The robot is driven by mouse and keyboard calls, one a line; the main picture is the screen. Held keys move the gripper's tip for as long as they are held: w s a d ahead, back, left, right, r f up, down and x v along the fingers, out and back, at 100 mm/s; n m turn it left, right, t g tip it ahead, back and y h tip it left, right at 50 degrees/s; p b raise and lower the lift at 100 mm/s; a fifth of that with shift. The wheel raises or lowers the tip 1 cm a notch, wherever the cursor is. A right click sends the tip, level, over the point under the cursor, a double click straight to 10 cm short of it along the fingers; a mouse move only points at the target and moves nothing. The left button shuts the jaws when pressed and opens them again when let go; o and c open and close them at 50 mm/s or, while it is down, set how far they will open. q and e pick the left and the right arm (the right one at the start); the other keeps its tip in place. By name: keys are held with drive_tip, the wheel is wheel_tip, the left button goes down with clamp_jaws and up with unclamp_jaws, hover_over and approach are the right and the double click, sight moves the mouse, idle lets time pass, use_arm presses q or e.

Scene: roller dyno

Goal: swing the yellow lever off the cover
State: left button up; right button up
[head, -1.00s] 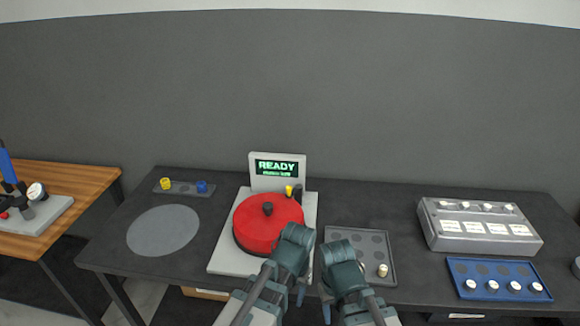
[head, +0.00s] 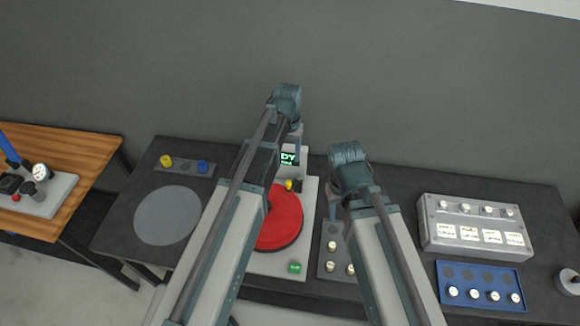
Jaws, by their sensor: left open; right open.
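The red round cover (head: 283,222) sits on the pale base plate (head: 309,215), its left part hidden behind my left arm. The small yellow lever (head: 289,184) shows at the cover's back edge, beside a black post (head: 298,186). Whether the lever overlaps the cover is too small to tell. My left gripper (head: 298,142) is open and reaches down in front of the display, beyond the lever in the picture; no contact with the lever shows. My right gripper (head: 334,196) is open, right of the base plate, mostly hidden by its own wrist.
The display (head: 289,158) behind the cover is partly hidden. A green button (head: 295,267) is at the plate's front. A grey tray (head: 325,262) with several pale pegs lies right. A grey box (head: 475,247) and blue tray (head: 447,270) stand farther right. The grey disc (head: 168,215) lies left.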

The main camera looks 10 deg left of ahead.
sight(288, 182)
use_arm(q)
drive_tip(key=shift+s+f, duration=0.1)
drive_tip(key=shift+s, duration=0.05)
wheel_tip(288, 182, down, 14)
drive_tip(key=b, duration=1.4)
drive_tip(key=shift+r, duration=0.2)
clamp_jaws()
idle(0.6)
